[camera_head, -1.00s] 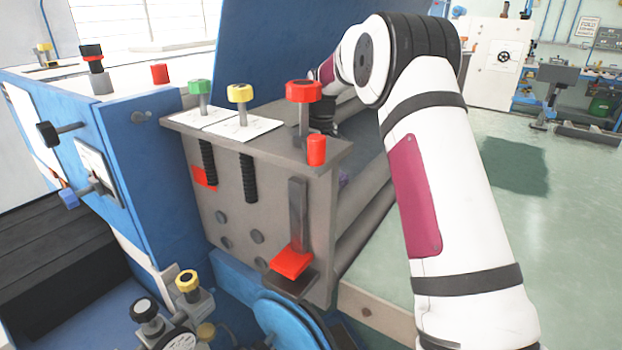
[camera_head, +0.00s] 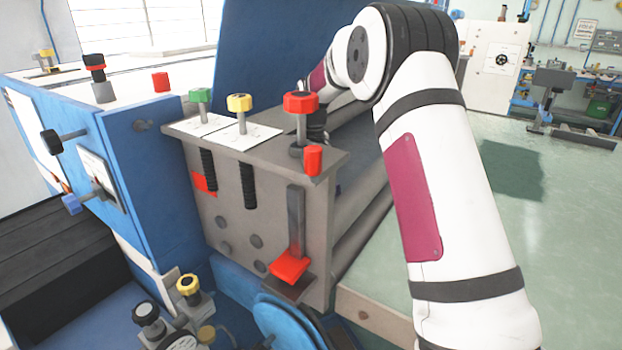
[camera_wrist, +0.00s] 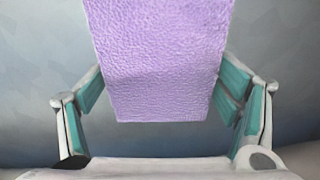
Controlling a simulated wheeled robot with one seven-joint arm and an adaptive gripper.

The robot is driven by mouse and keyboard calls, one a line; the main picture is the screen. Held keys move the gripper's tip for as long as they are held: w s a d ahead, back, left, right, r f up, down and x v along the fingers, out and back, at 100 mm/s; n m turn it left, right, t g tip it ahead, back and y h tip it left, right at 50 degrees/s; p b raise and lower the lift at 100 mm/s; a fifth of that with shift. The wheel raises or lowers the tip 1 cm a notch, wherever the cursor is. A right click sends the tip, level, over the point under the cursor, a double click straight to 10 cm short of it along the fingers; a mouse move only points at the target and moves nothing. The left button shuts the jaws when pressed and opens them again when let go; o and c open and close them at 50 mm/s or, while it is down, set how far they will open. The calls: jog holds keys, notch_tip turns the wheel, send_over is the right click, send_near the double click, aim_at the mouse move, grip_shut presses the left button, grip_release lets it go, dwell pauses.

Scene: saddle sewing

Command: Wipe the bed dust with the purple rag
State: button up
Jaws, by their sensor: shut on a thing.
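The purple rag (camera_wrist: 160,65) hangs between the fingers of my gripper (camera_wrist: 158,108) in the wrist view. It is light purple with a leathery texture, and my gripper is shut on it. A smooth grey-blue surface (camera_wrist: 40,60) with faint patches lies behind the rag; I cannot tell whether the rag touches it. In the head view my arm reaches behind the grey control block, so the rag and most of my gripper are hidden. The bed (camera_head: 365,175) shows only partly, to the right of the block, and no dust can be made out there.
The grey control block (camera_head: 280,200) carries a tall red-topped knob (camera_head: 300,103), a yellow knob (camera_head: 240,103) and a green knob (camera_head: 200,96) close to my arm. A blue panel (camera_head: 280,50) rises behind. Open green floor (camera_head: 540,210) lies to the right.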

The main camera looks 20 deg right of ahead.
jog(key=shift+s+a+f+p, duration=0.1)
jog(key=shift+s+a+p, duration=0.35)
jog(key=shift+a, duration=0.3)
jog(key=shift+s+a+p, duration=0.25)
jog(key=shift+s+a, duration=0.3)
jog(key=shift+a, duration=0.2)
jog(key=shift+a, duration=0.1)
